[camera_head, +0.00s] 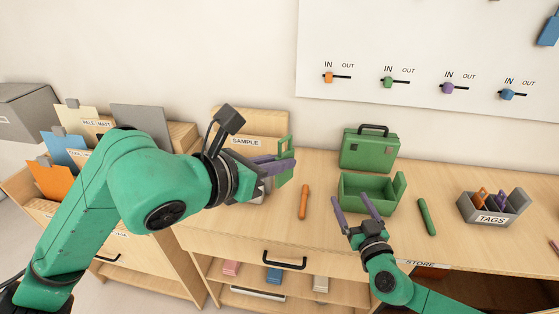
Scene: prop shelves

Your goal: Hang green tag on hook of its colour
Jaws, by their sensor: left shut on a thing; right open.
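My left gripper (278,165) is shut on the green tag (287,149), held above the table in front of the SAMPLE box. The tag is upright, with an opening near its top; the fingers cover part of it. On the white board, a green piece (388,82) sits on a dark bar at the IN end, well away from the tag. Similar orange (328,77), purple (447,88) and blue (507,94) pieces sit on bars beside it. I cannot tell how far these stick out. My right gripper (353,207) is open and empty, before the green open box.
The green open box (352,193) and lidded green case (368,151) stand mid-table. An orange stick (304,202) and green stick (427,217) lie nearby. A grey TAGS holder (514,210) at right holds orange and purple tags. Folders (62,150) stand at left.

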